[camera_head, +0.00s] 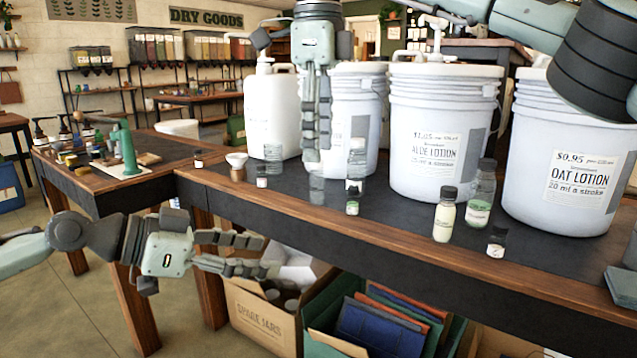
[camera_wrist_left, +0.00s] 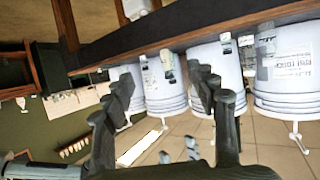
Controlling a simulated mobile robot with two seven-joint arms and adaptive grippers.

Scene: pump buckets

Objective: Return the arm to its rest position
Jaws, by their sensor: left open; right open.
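My left gripper (camera_head: 264,255) is open and empty, below and in front of the table's front edge, its fingers pointing right. Its open fingers also show in the left wrist view (camera_wrist_left: 165,82). My right gripper (camera_head: 317,150) is open, hanging fingers-down from the top of the head view, in front of a white bucket (camera_head: 357,118) whose label it partly hides. No object shows between its fingers. The aloe lotion bucket (camera_head: 440,125) with a pump stands to its right. The oat lotion bucket (camera_head: 570,165) stands at the far right, its top hidden by my right arm.
A white jug (camera_head: 270,115) stands left of the buckets. Small bottles, including a cream bottle (camera_head: 444,218) and a clear bottle (camera_head: 480,195), stand near the front edge of the table (camera_head: 400,235). Below are a cardboard box (camera_head: 262,320) and a green crate (camera_head: 325,340).

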